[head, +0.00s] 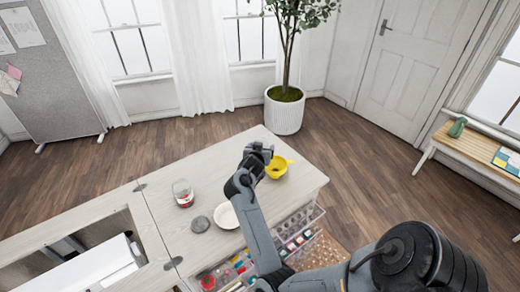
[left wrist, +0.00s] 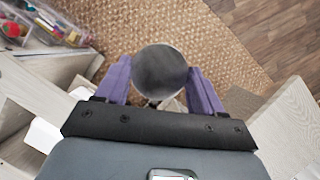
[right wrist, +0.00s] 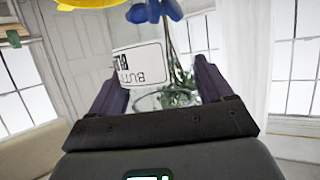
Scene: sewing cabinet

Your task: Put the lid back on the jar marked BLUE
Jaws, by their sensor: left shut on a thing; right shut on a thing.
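A clear jar (right wrist: 180,68) is between my right gripper's fingers (right wrist: 163,85). Its white label (right wrist: 139,63) appears upside down in the right wrist view, reading "BUTT" with a smaller dark word that looks like "BLU". Blue pieces (right wrist: 152,11) show at the jar's end at the top of that picture. In the head view my right gripper (head: 260,152) is beside the yellow bowl (head: 277,168) and the jar is hidden. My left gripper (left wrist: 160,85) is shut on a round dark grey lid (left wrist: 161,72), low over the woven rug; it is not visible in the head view.
On the pale tabletop (head: 162,217) stand a glass jar with red contents (head: 183,195), a grey disc like a lid (head: 200,224) and a white bowl (head: 227,215). Trays of small items (head: 290,232) hang at the table's front edge. A potted plant (head: 284,112) stands behind.

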